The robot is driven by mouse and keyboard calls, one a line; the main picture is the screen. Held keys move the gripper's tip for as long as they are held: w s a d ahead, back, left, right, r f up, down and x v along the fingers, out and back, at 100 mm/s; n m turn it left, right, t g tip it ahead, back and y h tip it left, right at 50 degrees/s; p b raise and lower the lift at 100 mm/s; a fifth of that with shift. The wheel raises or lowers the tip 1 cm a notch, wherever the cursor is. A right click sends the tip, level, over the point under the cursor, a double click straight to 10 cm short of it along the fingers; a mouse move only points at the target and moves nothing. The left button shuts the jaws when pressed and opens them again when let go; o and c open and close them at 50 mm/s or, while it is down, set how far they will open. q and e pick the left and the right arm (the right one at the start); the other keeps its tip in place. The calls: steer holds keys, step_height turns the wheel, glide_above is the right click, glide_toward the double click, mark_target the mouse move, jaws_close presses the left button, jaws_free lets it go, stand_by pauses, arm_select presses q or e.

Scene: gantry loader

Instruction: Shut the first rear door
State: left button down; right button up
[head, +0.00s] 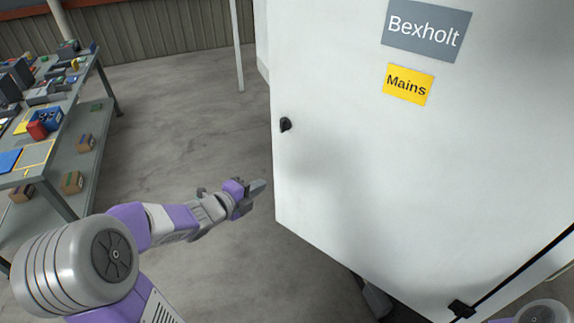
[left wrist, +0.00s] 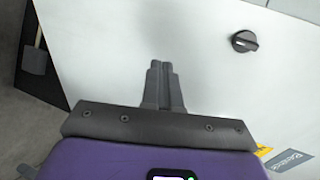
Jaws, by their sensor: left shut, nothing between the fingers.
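The white door (head: 345,170) fills the right of the head view and bears a grey "Bexholt" sign (head: 426,30) and a yellow "Mains" label (head: 408,85). A black knob (head: 285,125) sits near its left edge; it also shows in the left wrist view (left wrist: 244,41). A black hinge (head: 461,309) shows at the lower right, beside a dark gap. The door seems to stand swung out from there. My left gripper (head: 259,187) is shut and empty, beside the door's left edge, below the knob. Whether it touches the door I cannot tell. My right gripper is out of view.
A grey workbench (head: 58,192) with bins, tools and boxes stands at the left. A thin white post (head: 238,45) stands behind, before a ribbed wall (head: 150,30). The concrete floor (head: 180,120) between bench and door is clear.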

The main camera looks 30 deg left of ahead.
arm_select(q)
glide_toward(294, 165)
steer(key=x, duration=0.5)
steer(key=shift+w+f, duration=0.1)
steer(key=shift+f, duration=0.15)
steer(key=shift+w, duration=0.6)
